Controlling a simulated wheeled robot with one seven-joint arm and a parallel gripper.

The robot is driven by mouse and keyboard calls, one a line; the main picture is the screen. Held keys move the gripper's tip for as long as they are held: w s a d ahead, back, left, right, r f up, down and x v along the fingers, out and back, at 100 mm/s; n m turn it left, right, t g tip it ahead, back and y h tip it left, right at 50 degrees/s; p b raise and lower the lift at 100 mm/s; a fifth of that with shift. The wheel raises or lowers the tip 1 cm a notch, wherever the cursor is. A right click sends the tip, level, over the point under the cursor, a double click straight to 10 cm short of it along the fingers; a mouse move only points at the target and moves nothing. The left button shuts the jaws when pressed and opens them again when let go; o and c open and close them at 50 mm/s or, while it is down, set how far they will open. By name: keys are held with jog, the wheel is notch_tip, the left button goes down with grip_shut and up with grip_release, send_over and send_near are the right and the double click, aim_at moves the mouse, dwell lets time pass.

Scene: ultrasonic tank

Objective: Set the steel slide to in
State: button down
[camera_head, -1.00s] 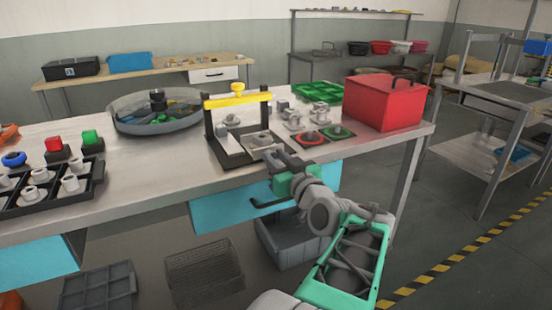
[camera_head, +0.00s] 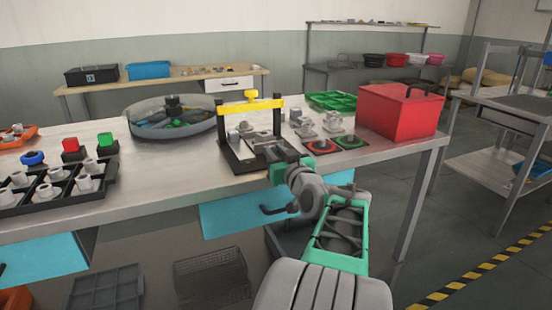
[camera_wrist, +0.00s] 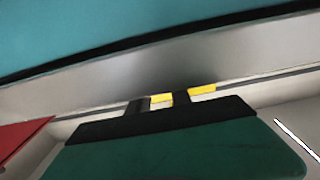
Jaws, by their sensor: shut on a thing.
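The steel slide (camera_head: 268,144) appears as a light grey piece at the right front of a black-based fixture (camera_head: 236,160) with a yellow crossbar (camera_head: 249,105). My gripper (camera_head: 276,153) reaches the fixture's front right from the table's front side and is shut on the slide. The jaws and my wrist hide the slide's front end, so its exact travel cannot be read. In the wrist view my dark fingers (camera_wrist: 161,101) stand with a yellow strip beyond them. The held part is hidden there.
Red and green round buttons (camera_head: 320,146) lie just right of my gripper, with grey fittings behind them. A red box (camera_head: 398,110) stands at the table's right end. A round grey tub (camera_head: 171,126) is left of the fixture. Bare tabletop (camera_head: 165,165) lies front left.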

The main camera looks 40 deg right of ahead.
jog(key=c, duration=1.2)
grip_release()
jog(key=v, duration=0.7)
jog(key=shift+s+a, duration=0.1)
jog(key=shift+s, duration=0.3)
